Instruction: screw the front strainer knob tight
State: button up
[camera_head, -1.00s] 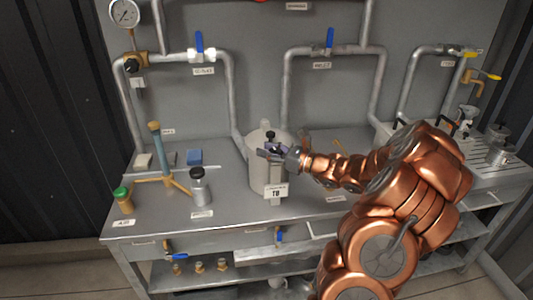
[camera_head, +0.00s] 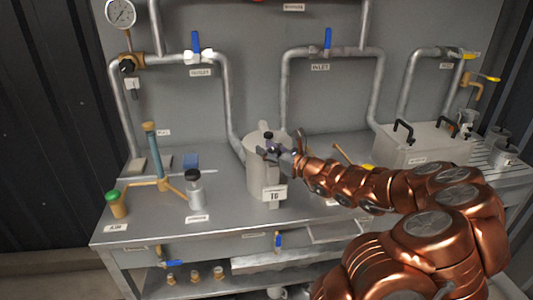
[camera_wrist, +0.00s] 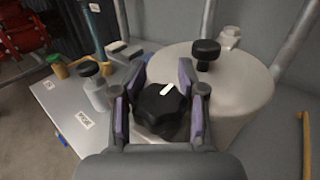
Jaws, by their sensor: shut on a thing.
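The strainer is a pale grey cylindrical pot (camera_head: 256,178) standing on the bench. In the wrist view its round lid (camera_wrist: 240,85) fills the right side. The front strainer knob (camera_wrist: 160,106) is black and lobed, with a white mark on top. My gripper (camera_wrist: 160,100) is shut on this knob, with a purple-padded finger on each side. In the head view my gripper (camera_head: 272,153) is at the strainer's front top edge and largely hides the knob. A second black knob (camera_wrist: 206,52) stands at the back of the lid, apart from the gripper.
A pale box with black handles (camera_head: 425,146) stands at right. Pipes with blue-handled valves (camera_head: 327,40) run behind.

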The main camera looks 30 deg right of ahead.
jog(key=shift+d+f, duration=0.1)
jog(key=shift+d, duration=0.05)
jog(key=o, duration=0.9)
jog(key=shift+s, duration=0.15)
jog(key=shift+c, duration=0.2)
jog(key=v, duration=1.2)
